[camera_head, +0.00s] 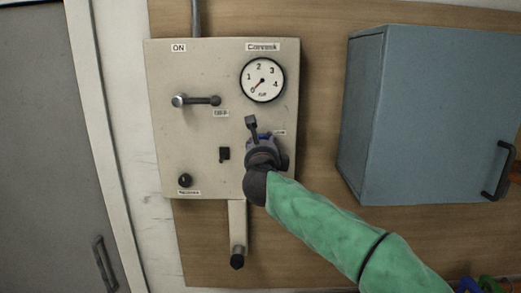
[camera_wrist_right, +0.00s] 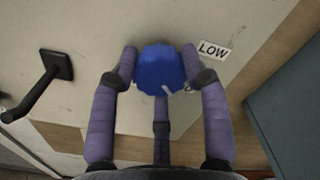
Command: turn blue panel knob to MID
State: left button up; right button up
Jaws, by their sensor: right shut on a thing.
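The blue knob (camera_wrist_right: 160,68) is on the beige panel (camera_head: 215,60). In the right wrist view it sits between the fingers of my right gripper (camera_wrist_right: 158,70), which is shut on it. A white pointer mark shows at the knob's lower right edge. A LOW label (camera_wrist_right: 214,50) is to the knob's upper right; no MID label is readable. In the head view my right gripper (camera_head: 262,142) covers most of the knob, with only a bit of blue showing. My left gripper is not in view.
The panel also carries a gauge (camera_head: 263,80), a lever (camera_head: 197,100), a black switch (camera_head: 224,154), a black button (camera_head: 185,180) and a lower handle (camera_head: 237,258). A grey-blue cabinet (camera_head: 430,110) is at the right. A grey door (camera_head: 50,150) is at the left.

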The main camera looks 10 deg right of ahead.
jog(key=shift+w+d+f+m, duration=0.1)
jog(key=shift+d+f+m, duration=0.05)
jog(key=shift+f+m, duration=0.2)
jog(key=shift+f, duration=0.15)
jog(key=o, duration=1)
jog(key=shift+o, duration=0.8)
jog(key=shift+d, duration=0.25)
jog(key=s+a, duration=0.2)
jog(key=s, duration=1)
jog(key=shift+r, duration=0.2)
